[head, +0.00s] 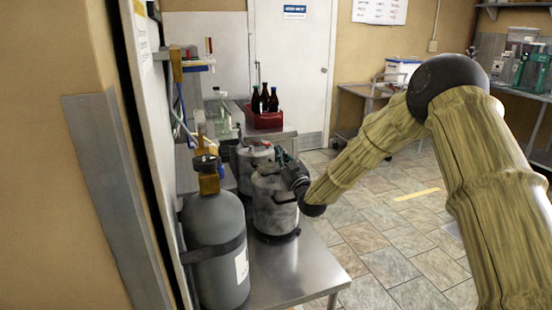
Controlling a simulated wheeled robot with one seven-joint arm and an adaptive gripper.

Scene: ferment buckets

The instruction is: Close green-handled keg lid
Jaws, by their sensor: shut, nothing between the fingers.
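A metal keg (270,212) stands on the steel table, with black bands at its top and base. A green handle (279,155) shows at the keg's top, beside my gripper. The lid is small and partly hidden here, so I cannot tell its angle. My gripper (292,172) is shut and empty at the keg's upper right side. It overlaps the keg's rim in the picture, and I cannot tell whether it touches the keg or the handle.
A second metal keg (245,165) stands just behind. A dark gas cylinder (214,245) stands at the near left against a wall panel. A red crate (264,117) holds dark bottles farther back. The steel table (303,275) is bare at the front right; tiled floor (385,235) lies open to the right.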

